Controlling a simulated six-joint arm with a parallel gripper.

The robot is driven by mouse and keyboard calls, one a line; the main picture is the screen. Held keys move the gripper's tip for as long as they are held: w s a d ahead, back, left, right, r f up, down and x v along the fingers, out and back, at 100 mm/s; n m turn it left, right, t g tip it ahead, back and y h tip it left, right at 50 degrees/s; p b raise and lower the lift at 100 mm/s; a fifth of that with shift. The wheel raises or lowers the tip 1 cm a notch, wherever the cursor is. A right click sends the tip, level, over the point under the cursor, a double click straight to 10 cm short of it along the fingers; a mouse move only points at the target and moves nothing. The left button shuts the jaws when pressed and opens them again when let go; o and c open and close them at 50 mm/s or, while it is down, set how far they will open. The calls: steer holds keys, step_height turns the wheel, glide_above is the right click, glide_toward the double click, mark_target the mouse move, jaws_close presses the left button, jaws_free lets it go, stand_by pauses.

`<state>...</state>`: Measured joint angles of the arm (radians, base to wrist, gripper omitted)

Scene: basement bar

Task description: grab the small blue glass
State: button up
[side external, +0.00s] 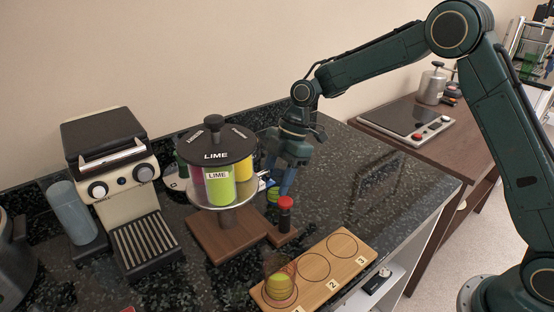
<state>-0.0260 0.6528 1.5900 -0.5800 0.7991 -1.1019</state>
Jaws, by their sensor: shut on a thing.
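Another small glass, reddish with a yellow lower part (279,285), stands on the circle at the near left end of the wooden board (316,267).
The rack (215,145) holds coloured canisters under a black LIME lid, on a wooden base (228,235). A coffee machine (115,180) is at left. The dark counter (385,205) is clear at right.

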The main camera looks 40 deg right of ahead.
steer(key=shift+d, duration=1.15)
steer(key=shift+d+r, duration=0.15)
steer(key=shift+r, duration=6.65)
steer(key=shift+r, duration=0.15)
